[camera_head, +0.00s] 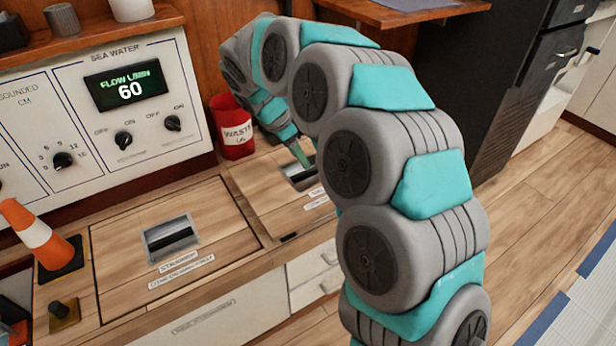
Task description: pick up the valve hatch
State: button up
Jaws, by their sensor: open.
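Two wooden hatches are set in the counter top. The left hatch (215,225) has a recessed metal handle (171,239) and white labels in front of it. The right hatch (262,195) has a similar metal handle (296,180) and small labels, partly covered by my arm. My gripper (302,158) is open, pointing down just above or at the right handle. Its fingertips are small, and I cannot tell whether they touch the handle.
A red waste bin (232,128) stands behind the right hatch, close to my arm. An orange and white cone (36,236) stands on the left, behind a small knob on a brass plate (64,316). A control panel (110,105) reading 60 backs the counter. A dark cabinet (455,100) stands right.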

aim_at(308, 173)
jog(key=shift+w+a+f, duration=0.1)
jog(key=shift+w+f, duration=0.1)
jog(key=shift+f, duration=0.1)
jog(key=x, duration=0.7)
jog(key=shift+w+f, duration=0.1)
jog(key=shift+f, duration=0.05)
jog(key=shift+f, duration=0.25)
dwell(0.7)
grip_shut()
dwell(1.2)
